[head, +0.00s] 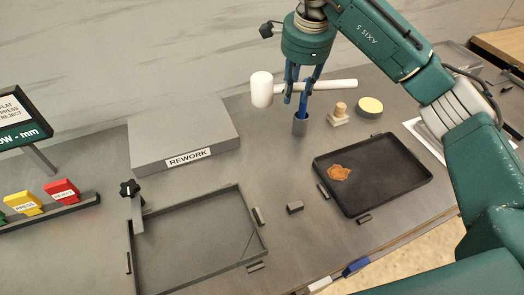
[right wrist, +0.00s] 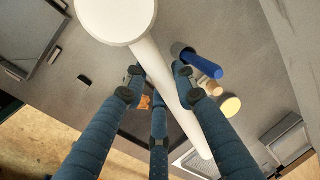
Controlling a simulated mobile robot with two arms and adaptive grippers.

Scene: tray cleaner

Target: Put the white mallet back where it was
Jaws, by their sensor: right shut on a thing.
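The white mallet (head: 262,89) is held above the grey table, its handle roughly level and its cylindrical head to the left. My right gripper (head: 303,88) comes down from above and is shut on the mallet's handle. In the right wrist view the mallet head (right wrist: 116,18) is close to the camera and the handle runs between the blue fingers (right wrist: 157,85). A blue-handled tool stands in a small dark cup (head: 300,126) below the gripper. My left gripper is not in view.
A grey block labelled REWORK (head: 180,130) lies left of the mallet. A black tray (head: 408,178) with a brown stain, a wooden-knobbed tool (head: 340,113) and a yellow round pad (head: 370,106) are at right. An empty grey frame (head: 200,275) is in front. Colored tags (head: 62,191) stand at left.

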